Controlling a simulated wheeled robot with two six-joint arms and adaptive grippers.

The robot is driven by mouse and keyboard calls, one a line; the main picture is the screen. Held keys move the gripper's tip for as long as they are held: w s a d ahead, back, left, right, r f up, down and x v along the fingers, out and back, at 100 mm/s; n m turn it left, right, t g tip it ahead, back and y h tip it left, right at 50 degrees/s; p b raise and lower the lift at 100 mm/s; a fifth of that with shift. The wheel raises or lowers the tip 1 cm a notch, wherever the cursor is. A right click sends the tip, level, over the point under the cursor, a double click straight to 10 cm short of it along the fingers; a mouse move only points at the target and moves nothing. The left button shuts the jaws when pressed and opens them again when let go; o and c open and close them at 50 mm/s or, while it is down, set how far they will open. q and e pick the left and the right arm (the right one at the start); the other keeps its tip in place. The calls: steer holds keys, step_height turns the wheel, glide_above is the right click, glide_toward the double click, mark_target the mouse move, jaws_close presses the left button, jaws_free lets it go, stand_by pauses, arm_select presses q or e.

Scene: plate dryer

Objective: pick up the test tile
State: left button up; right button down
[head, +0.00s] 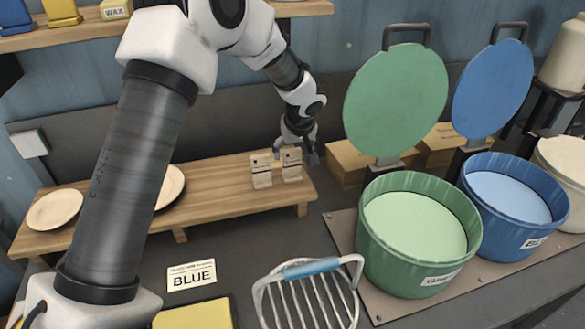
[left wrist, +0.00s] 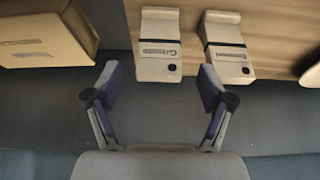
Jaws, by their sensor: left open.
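Two small cream tiles with dark label strips stand side by side on the wooden bench: the left tile (head: 260,170) and the right tile (head: 291,166). I cannot read which label marks the test tile. My left gripper (head: 297,148) is at the right tile, close to its top. In the left wrist view the open fingers (left wrist: 160,80) are empty. One tile (left wrist: 160,42) lies ahead between them, apart from both. The other tile (left wrist: 228,46) is ahead of the right finger. My right gripper is not in view.
A cardboard box (head: 362,164) stands right of the wooden bench (head: 222,195). Plates (head: 54,210) lie at its left. Green (head: 418,255) and blue (head: 515,232) tubs with raised lids are at the right. A wire rack (head: 305,300) and BLUE card (head: 191,275) are in front.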

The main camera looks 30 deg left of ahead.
mark_target(291, 162)
arm_select(q)
steer(key=p+x, duration=0.3)
steer(key=x, duration=0.3)
steer(key=shift+w+a+f, duration=0.1)
steer(key=shift+a, duration=0.05)
steer(key=shift+w+a+f, duration=0.1)
steer(key=shift+w+f, duration=0.05)
steer(key=shift+f, duration=0.25)
steer(key=shift+r, duration=0.1)
steer(key=c, duration=1.3)
